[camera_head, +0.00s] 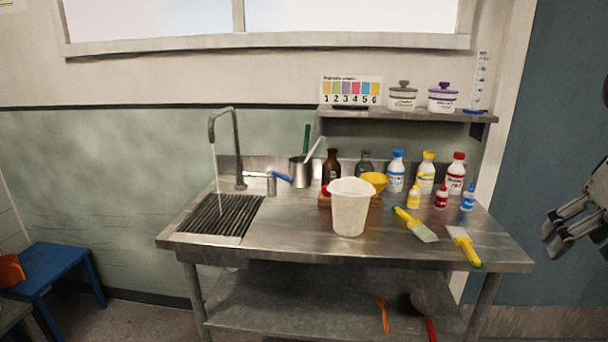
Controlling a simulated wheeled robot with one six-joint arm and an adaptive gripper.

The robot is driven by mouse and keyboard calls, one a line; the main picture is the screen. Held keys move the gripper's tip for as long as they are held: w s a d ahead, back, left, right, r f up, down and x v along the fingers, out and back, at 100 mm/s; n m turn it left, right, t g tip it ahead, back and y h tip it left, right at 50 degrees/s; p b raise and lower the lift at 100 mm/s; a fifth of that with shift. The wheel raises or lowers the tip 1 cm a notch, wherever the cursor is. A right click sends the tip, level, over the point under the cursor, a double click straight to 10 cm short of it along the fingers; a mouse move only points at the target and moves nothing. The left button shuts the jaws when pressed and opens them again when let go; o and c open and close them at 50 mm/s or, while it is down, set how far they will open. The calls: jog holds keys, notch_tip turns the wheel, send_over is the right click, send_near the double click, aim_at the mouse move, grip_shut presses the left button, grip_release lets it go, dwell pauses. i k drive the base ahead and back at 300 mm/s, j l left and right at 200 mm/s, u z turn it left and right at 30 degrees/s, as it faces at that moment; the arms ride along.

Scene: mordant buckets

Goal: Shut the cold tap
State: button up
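The tap's tall metal gooseneck spout (237,145) stands at the back of the sink on the left of the bench. A thin stream of water (216,175) runs from it. A blue lever (283,177) sits on a short metal valve body (271,185) right of the spout and points to the right. It looks like the cold tap's handle. My gripper (548,232) is at the far right edge of the view, far from the tap. Its two fingers look apart, with nothing seen between them.
The slatted drain (221,214) lies under the stream. A white bucket (349,207) stands at mid-bench, with bottles and a yellow funnel (375,181) behind it. A metal pot (300,171) stands close right of the lever. Two brushes lie at the right. A blue stool (52,264) stands left.

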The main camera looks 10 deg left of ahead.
aim_at(271, 173)
jog(key=i+j, duration=0.25)
jog(key=j, duration=0.15)
jog(key=i+j, duration=0.55)
jog(key=j, duration=0.25)
